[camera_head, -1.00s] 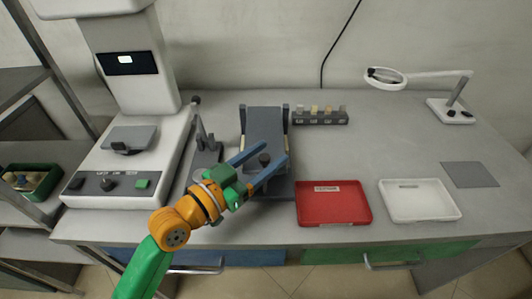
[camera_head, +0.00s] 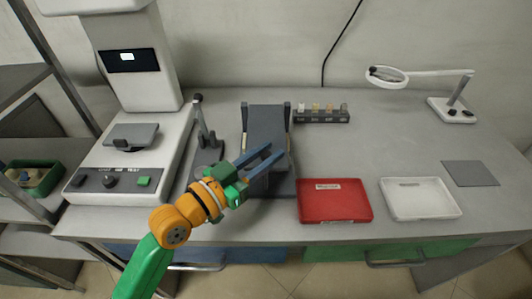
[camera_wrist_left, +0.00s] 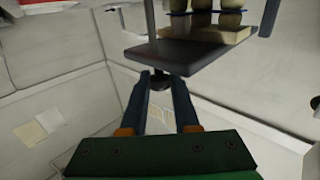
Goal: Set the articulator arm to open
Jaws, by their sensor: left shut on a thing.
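The articulator (camera_head: 266,122) is a grey device with a flat plate-like arm between two dark posts, standing on a dark base at the middle of the bench. My left gripper (camera_head: 276,153) is at the front of its arm. In the left wrist view the blue fingers (camera_wrist_left: 162,80) sit either side of a dark knob (camera_wrist_left: 159,83) beneath a dark plate (camera_wrist_left: 190,56) and are shut on it. Pale casts (camera_wrist_left: 204,20) show beyond the plate. In the head view the fingers hide the knob. My right gripper is not in view.
A red tray (camera_head: 334,215) and a white tray (camera_head: 422,216) lie right of the articulator. A stand with a lever (camera_head: 203,125) and a large white machine (camera_head: 126,165) are to the left. A magnifier lamp (camera_head: 452,110) stands back right.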

